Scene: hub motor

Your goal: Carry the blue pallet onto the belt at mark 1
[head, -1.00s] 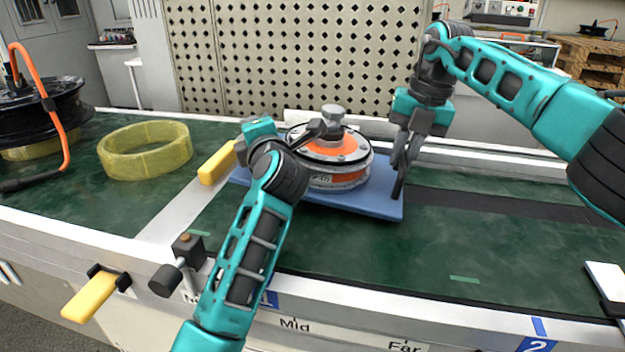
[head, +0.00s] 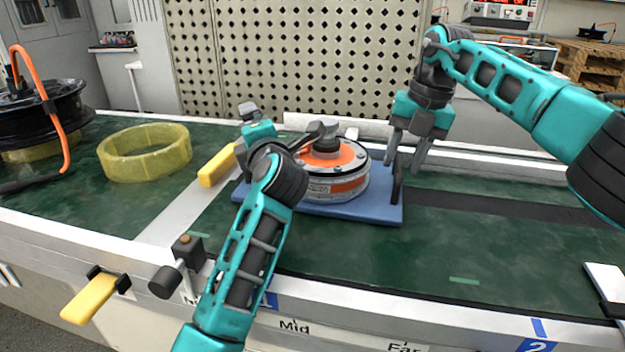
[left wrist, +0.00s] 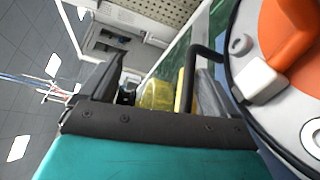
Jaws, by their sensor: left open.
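The blue pallet (head: 345,208) lies on the green belt beside the blue mark 1 tape (head: 268,300), which my left forearm partly covers. The orange and grey hub motor (head: 340,182) stands on the pallet and also fills the right of the left wrist view (left wrist: 285,70). My right gripper (head: 408,165) is open and empty, just above and beside the dark handle (head: 397,188) at the pallet's right end. My left gripper (left wrist: 155,90) is open at the pallet's left end, with a dark bar near one finger. Its wrist hides much of that end in the head view.
A yellow ring (head: 145,152) and a black spool (head: 42,110) with an orange hose lie left on the belt. A yellow block (head: 217,165) is close to my left gripper. The belt right of the pallet is clear towards mark 2 (head: 537,343).

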